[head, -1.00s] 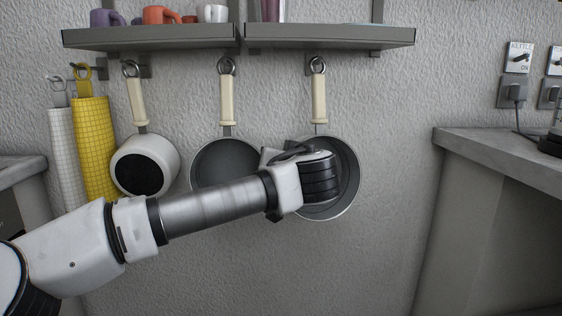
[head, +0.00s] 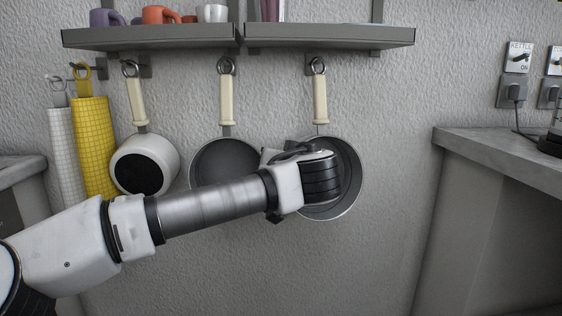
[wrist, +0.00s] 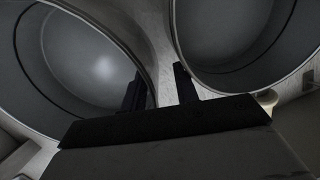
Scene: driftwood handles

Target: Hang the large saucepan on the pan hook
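Three pans hang by cream handles from wall hooks: a white-sided one with a dark base (head: 147,166), a grey-interior middle pan (head: 215,163) and a grey-interior right pan (head: 350,180). I cannot tell for sure which is the large saucepan. The right pan's ring is over the right hook (head: 317,64). My gripper (wrist: 158,78) is at the right pan's front in the head view, its fingers hidden by my wrist. In the wrist view the fingers are apart, with one pan's rim (wrist: 140,62) passing between them; another pan (wrist: 235,35) is close on the right.
Two grey shelves (head: 150,38) (head: 330,36) with cups run above the hooks. White and yellow cloths (head: 92,150) hang at left. A counter (head: 500,145) with a kettle switch above stands at right. The wall right of the pans is clear.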

